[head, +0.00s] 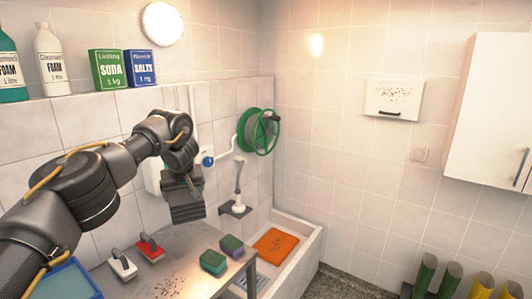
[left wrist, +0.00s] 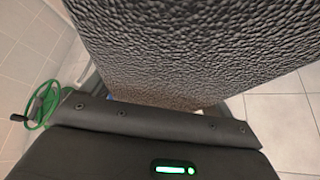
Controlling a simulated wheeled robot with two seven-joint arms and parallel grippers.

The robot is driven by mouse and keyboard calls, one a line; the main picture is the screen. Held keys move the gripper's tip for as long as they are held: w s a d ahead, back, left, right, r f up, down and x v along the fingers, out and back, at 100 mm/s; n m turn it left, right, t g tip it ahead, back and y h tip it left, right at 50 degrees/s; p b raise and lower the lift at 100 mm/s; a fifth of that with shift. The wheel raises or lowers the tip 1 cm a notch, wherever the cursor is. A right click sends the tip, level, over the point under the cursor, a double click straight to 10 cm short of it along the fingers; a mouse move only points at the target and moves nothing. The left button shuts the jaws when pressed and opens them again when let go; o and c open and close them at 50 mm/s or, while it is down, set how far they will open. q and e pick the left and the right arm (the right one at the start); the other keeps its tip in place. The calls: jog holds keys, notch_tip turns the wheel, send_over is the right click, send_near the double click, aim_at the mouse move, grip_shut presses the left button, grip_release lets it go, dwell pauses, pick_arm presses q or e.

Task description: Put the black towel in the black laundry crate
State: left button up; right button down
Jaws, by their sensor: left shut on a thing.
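My left gripper (head: 181,182) is shut on the black towel (head: 187,212), a dark folded bundle held in the air above the back of the metal table. In the left wrist view the towel (left wrist: 200,50) is a dark, rough-textured surface filling the upper middle, right in front of the gripper (left wrist: 155,118). My right gripper is not in view. I see no black laundry crate in either view.
The table (head: 190,275) carries a white brush (head: 122,265), a red brush (head: 150,249) and two sponges (head: 213,262). A green hose reel (head: 258,131) hangs on the wall. Boots (head: 424,275) stand right.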

pick_arm(q)
jog(key=s+d+r+m+h, duration=0.1)
jog(key=s+d+r+m, duration=0.15)
jog(key=d, duration=0.35)
jog(key=s+d+r+m+h, duration=0.1)
jog(key=s+d+m+h, duration=0.15)
jog(key=d, duration=0.35)
jog(key=s+d+f+m+h, duration=0.25)
jog(key=s+d+m, duration=0.25)
jog(key=s+d, duration=0.45)
jog(key=s+a+f+m+g+h, duration=0.1)
jog(key=s+a+f+m, duration=0.15)
jog(key=s+f, duration=0.55)
jog(key=s+a+f+m+g+h, duration=0.1)
jog(key=s+f+m, duration=0.3)
jog(key=s, duration=0.6)
notch_tip(320, 180, down, 10)
jog(key=b, duration=0.9)
jog(key=shift+w+n+y, duration=0.3)
jog(key=shift+n, duration=0.05)
